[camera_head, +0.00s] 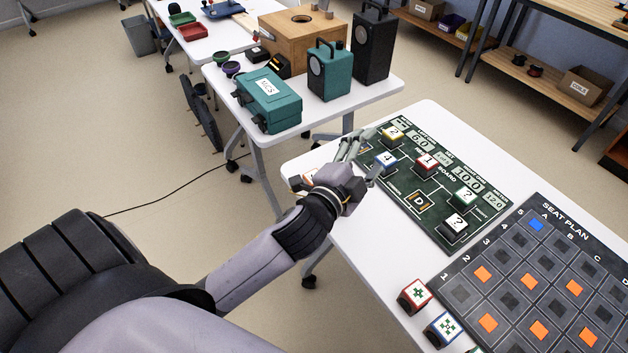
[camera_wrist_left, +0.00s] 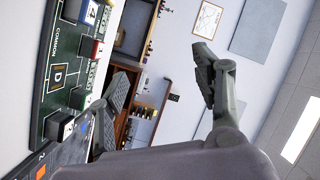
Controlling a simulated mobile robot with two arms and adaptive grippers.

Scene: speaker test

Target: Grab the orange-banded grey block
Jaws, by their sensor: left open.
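My left gripper (camera_head: 360,155) is open above the near left edge of the white table, beside the green board (camera_head: 404,205). In the left wrist view its two fingers (camera_wrist_left: 162,88) are spread wide with nothing between them. I cannot clearly make out an orange-banded grey block. A small pale thing with a reddish-orange part (camera_head: 309,174) lies at the table's left edge, partly hidden behind my gripper; I cannot tell what it is. My right gripper is not in view.
The board bears several numbered or question-marked blocks, such as a red one (camera_head: 427,163). A dark seat plan (camera_head: 497,262) with orange squares lies to its right. Dice-like blocks (camera_head: 414,295) stand at the near edge. Another table (camera_head: 372,92) holds a teal case (camera_head: 268,100) and speakers.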

